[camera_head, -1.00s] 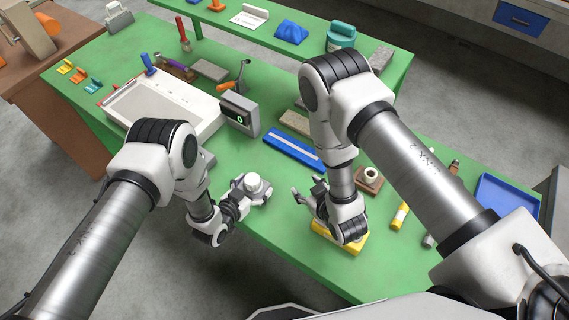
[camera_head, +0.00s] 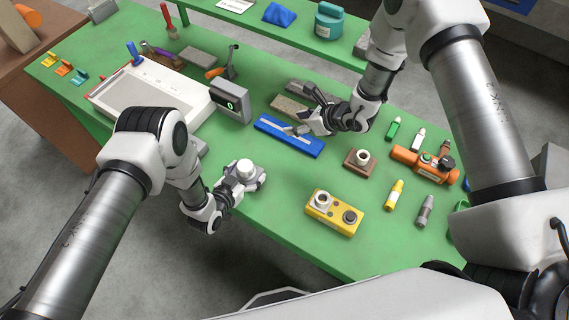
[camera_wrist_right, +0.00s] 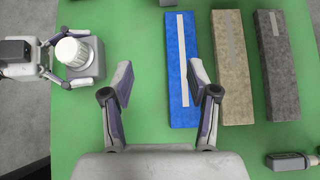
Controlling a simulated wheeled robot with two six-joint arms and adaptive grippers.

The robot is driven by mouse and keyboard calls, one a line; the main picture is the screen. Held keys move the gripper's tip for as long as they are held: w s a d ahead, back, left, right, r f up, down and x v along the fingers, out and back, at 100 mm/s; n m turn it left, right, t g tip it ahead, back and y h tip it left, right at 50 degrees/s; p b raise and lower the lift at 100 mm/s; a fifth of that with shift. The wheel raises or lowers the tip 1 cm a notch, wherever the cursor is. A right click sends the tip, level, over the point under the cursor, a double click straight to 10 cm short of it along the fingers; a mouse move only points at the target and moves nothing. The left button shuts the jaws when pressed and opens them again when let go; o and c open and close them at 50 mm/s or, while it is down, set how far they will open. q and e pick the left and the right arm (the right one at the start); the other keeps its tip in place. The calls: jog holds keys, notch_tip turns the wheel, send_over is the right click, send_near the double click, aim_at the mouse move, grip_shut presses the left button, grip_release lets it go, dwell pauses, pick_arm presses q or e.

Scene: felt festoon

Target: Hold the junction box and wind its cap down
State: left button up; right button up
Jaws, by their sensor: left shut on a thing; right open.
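The junction box is a small grey box (camera_wrist_right: 96,62) with a round white ribbed cap (camera_wrist_right: 73,51) on top. In the head view, the cap (camera_head: 244,168) sits on it near the table's front edge. My left gripper (camera_head: 241,182) is shut on the box, with its fingers along the sides. My right gripper (camera_head: 312,117) is open and empty above the blue bar (camera_head: 278,134), back and to the right of the box. In the right wrist view, its fingers (camera_wrist_right: 162,82) stand wide apart, with the box and cap to their left. Whether the cap is fully seated cannot be told.
A yellow block with round fittings (camera_head: 322,219), a brown block with a ring (camera_head: 352,165) and an orange device (camera_head: 407,158) stand to the right. Green table lies bare between box and blue bar.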

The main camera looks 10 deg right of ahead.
aim_at(252, 167)
jog(key=s+a+f+n+g+y, duration=0.1)
jog(key=s+a+f+n+y, duration=0.35)
jog(key=s+a, duration=0.4)
jog(key=shift+y, duration=0.45)
jog(key=x, duration=0.6)
jog(key=s+x, duration=0.1)
jog(key=x, duration=0.2)
jog(key=shift+a+f, duration=0.1)
jog(key=shift+f, duration=0.1)
jog(key=c, duration=0.9)
jog(key=shift+m, duration=0.25)
